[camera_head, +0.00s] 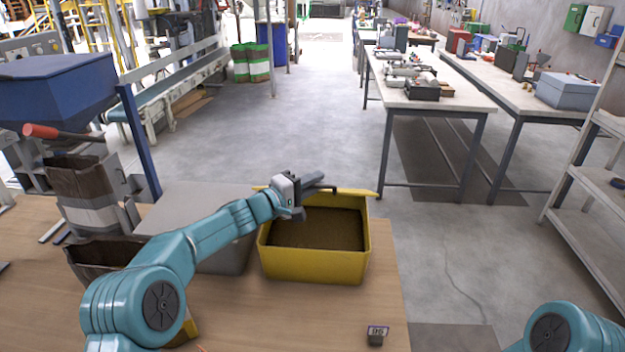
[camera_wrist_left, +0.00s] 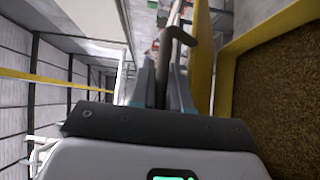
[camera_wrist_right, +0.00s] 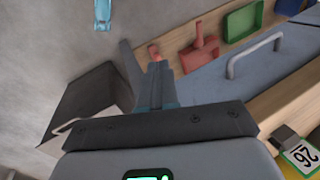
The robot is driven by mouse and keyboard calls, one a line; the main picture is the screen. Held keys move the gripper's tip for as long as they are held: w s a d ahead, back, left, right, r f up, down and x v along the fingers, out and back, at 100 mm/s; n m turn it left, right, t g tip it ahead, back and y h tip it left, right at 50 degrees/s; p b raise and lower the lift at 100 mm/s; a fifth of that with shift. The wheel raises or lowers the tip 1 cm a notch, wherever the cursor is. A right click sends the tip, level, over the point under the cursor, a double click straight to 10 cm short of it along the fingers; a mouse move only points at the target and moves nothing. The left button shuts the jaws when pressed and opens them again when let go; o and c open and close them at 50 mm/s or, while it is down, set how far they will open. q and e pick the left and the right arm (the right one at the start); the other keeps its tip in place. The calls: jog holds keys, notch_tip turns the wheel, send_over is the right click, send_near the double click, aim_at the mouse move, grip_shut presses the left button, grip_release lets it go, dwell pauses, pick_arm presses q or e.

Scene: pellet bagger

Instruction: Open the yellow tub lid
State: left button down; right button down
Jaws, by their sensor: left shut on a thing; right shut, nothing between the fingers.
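The yellow tub (camera_head: 315,266) stands on the wooden table, and its brown granular contents are exposed. Its yellow lid (camera_head: 357,192) shows nearly edge-on along the tub's far side, swung up from the opening. My left gripper (camera_head: 312,187) is above the tub's far left part, shut on the lid's dark handle (camera_head: 328,188). In the left wrist view the fingers (camera_wrist_left: 163,78) close around the bent handle (camera_wrist_left: 176,40), beside the lid's edge (camera_wrist_left: 201,55). My right gripper (camera_wrist_right: 157,82) is shut and empty in the right wrist view; its fingers are outside the head view.
A grey box (camera_head: 222,258) stands left of the tub, near an open dark bag (camera_head: 100,255). A small numbered tag (camera_head: 377,333) is at the table's front right. The right wrist view shows a red scoop (camera_wrist_right: 204,45), a green tray (camera_wrist_right: 243,20) and a blue-grey surface with a handle (camera_wrist_right: 250,55).

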pick_arm(q)
jog(key=shift+w+r+p, duration=0.45)
jog(key=shift+r+p, duration=0.15)
jog(key=shift+p, duration=0.15)
pick_arm(e)
notch_tip(320, 180, up, 2)
jog(key=shift+r, duration=0.2)
pick_arm(q)
jog(key=c, duration=1.4)
grip_release()
jog(key=shift+c, duration=0.2)
jog(key=shift+f, duration=0.1)
